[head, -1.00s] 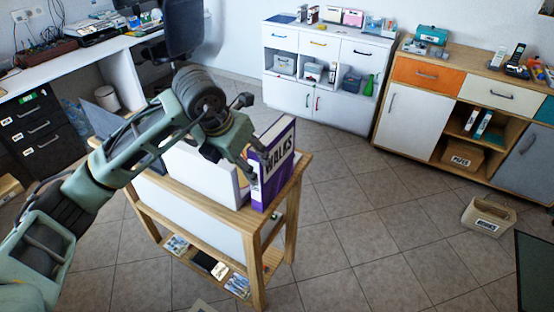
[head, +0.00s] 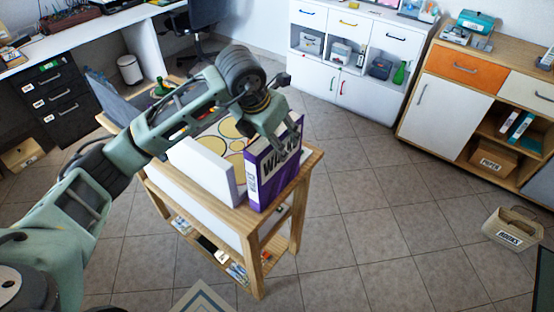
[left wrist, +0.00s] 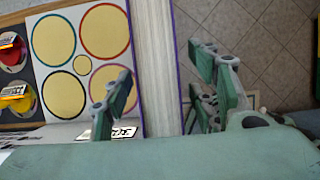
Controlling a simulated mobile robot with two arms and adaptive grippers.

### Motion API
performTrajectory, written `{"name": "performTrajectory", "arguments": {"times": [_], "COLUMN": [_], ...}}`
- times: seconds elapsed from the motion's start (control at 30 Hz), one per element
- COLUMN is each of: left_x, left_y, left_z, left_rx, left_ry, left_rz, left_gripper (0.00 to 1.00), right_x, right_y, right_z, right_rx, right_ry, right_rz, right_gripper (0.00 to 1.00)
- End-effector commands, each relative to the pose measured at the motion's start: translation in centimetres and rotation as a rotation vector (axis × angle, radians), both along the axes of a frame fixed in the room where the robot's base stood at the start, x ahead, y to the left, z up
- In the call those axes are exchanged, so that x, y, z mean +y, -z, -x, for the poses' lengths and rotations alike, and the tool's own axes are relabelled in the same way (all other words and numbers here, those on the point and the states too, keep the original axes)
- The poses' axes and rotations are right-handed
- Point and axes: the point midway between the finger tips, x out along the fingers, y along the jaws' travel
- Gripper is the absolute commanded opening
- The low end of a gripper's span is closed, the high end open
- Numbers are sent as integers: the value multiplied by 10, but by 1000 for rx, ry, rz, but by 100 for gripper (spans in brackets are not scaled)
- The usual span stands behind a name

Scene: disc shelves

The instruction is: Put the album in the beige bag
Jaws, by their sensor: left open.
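A thick purple and white album lettered "WALKS" (head: 270,180) stands upright at the right end of a small wooden shelf unit. My left gripper (head: 278,140) is at its top edge, with the fingers apart. In the left wrist view the album's pale top edge (left wrist: 155,60) runs between the open fingers of my left gripper (left wrist: 163,75); I cannot tell whether they touch it. A beige bag (head: 512,232) with handles and a dark-lettered label stands on the floor at the right. My right gripper is not in view.
A white box-like item (head: 205,172) and a panel with yellow discs (left wrist: 80,50) are beside the album. The wooden shelf unit (head: 250,228) has small items on its lower shelf. White (head: 345,70) and wooden (head: 450,110) cabinets line the back. Tiled floor between unit and bag is clear.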

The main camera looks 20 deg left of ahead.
Motion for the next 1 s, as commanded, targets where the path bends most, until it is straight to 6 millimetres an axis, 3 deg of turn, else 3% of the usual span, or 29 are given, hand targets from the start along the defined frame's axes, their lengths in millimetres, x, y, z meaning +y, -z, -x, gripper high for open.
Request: {"name": "performTrajectory", "arguments": {"times": [0.17,0.4,1.0], "left_x": [-3,-6,-6], "left_y": [20,47,51], "left_z": [-7,-18,-19], "left_rx": [7,2,0], "left_ry": [0,0,1], "left_rz": [1,0,0], "left_gripper": [53,53,53], "right_x": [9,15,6], "right_y": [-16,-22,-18], "right_z": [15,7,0], "right_rx": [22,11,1], "right_ry": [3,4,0], "right_rz": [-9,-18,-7], "right_gripper": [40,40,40]}}
